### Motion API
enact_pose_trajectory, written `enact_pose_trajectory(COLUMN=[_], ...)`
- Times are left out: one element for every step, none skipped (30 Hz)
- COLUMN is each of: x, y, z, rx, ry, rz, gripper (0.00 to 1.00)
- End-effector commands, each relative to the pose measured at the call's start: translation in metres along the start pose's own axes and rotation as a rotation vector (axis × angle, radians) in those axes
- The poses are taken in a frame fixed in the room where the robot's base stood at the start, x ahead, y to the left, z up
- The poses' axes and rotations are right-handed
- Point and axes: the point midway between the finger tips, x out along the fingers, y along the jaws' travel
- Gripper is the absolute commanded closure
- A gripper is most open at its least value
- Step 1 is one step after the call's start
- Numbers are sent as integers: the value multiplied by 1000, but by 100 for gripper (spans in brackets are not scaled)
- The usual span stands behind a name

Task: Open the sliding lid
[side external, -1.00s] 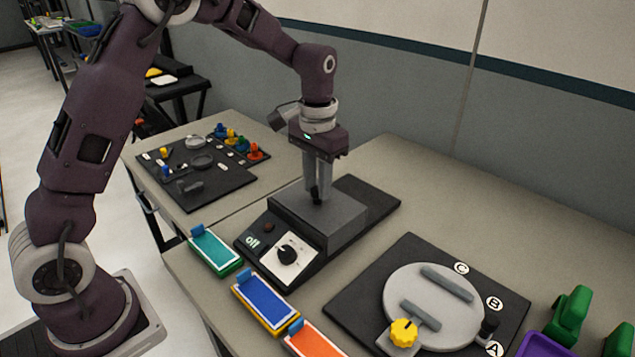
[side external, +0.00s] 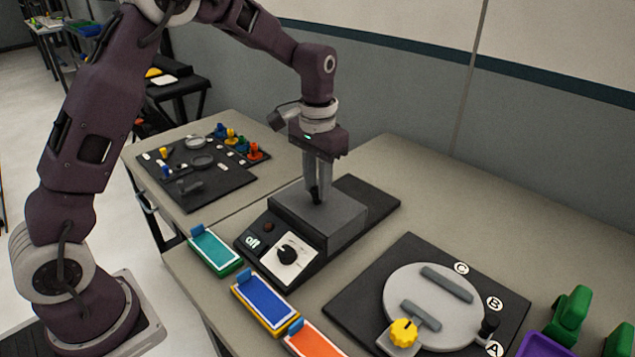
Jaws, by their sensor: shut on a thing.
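The sliding lid (side external: 335,221) is a grey block-like cover on a long black base (side external: 375,199). My gripper (side external: 316,198) points straight down at the top of the lid. Its fingers are closed around a small dark knob on the lid, which they mostly hide. The front of the base carries a black dial (side external: 287,254) on a white plate, a dark red button and an "off" label. A bare stretch of the base shows behind the lid.
Teal, blue and orange boxes with blue tabs (side external: 264,301) line the front edge of the table. A round grey turntable (side external: 433,306) with a yellow knob stands at right. A black board (side external: 215,185) with coloured pegs is at left. The back right table is clear.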

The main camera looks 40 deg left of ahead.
Motion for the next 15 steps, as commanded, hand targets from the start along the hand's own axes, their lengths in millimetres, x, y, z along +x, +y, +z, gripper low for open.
enact_pose_trajectory(x=[-1, -1, -1, -1, -1, -1, -1, -1, -1, -1, -1, -1, -1, -1, -1], y=[0, 0, 0, 0, 0, 0, 0, 0, 0, 0, 0, 0, 0, 0, 0], z=[0, 0, 0, 0, 0, -1, -1, -1, -1, -1, -2, -5, -9, -14, -23], rx=[0, 0, 0, 0, 0, 0, 0, 0, 0, 0, 0, 0, 0, 0, 0], ry=[2, 3, 3, 3, 3, 3, 3, 3, 3, 3, 3, 5, 5, 5, 6], rz=[1, 1, 1, 1, 1, 1, 1, 1, 1, 1, 1, 0, 0, 0, 0], gripper=[100, 100, 100, 100, 100, 100, 100, 100, 100, 100, 100, 100, 100, 100, 100])
